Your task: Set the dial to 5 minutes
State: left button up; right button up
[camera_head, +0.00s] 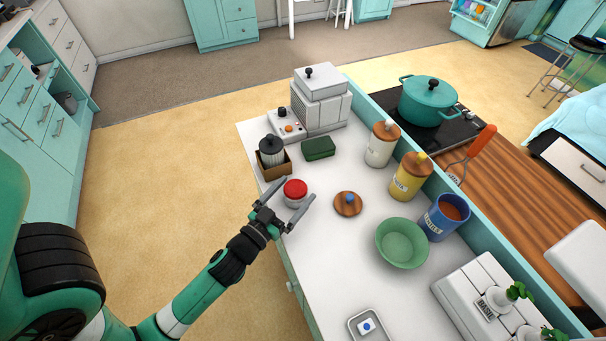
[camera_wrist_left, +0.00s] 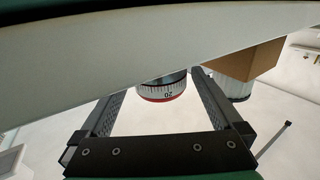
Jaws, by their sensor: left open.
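The kitchen timer, with a red top (camera_head: 295,187) and a pale body, stands on the white counter near its left edge. In the left wrist view its dial ring (camera_wrist_left: 162,86) carries tick marks, and an upside-down 20 faces the camera. My left gripper (camera_head: 298,190) is open, with one finger on each side of the timer. In the left wrist view the timer shows between the two fingers of the left gripper (camera_wrist_left: 157,92), with no clear contact. I cannot read the pointer mark. My right gripper is not in view.
A dark-lidded jar in a brown box (camera_head: 275,168) stands close behind the timer. A green container (camera_head: 318,148) and a wooden lid with a blue knob (camera_head: 347,204) lie nearby. A green bowl (camera_head: 402,243) is farther right. The counter between the timer and lid is clear.

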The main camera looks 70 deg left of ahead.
aim_at(303, 184)
pick_arm(q)
jog(key=x, duration=0.4)
jog(key=shift+p, duration=0.35)
jog(key=c, duration=1.3)
jog(key=p, duration=0.3)
jog(key=shift+w+r+h, duration=0.1)
jog(key=shift+r+h, duration=0.2)
jog(key=shift+w+f+b, duration=0.1)
jog(key=shift+f+b, duration=0.35)
jog(key=shift+b, duration=0.05)
jog(key=shift+f, duration=0.15)
jog(key=o, duration=1.3)
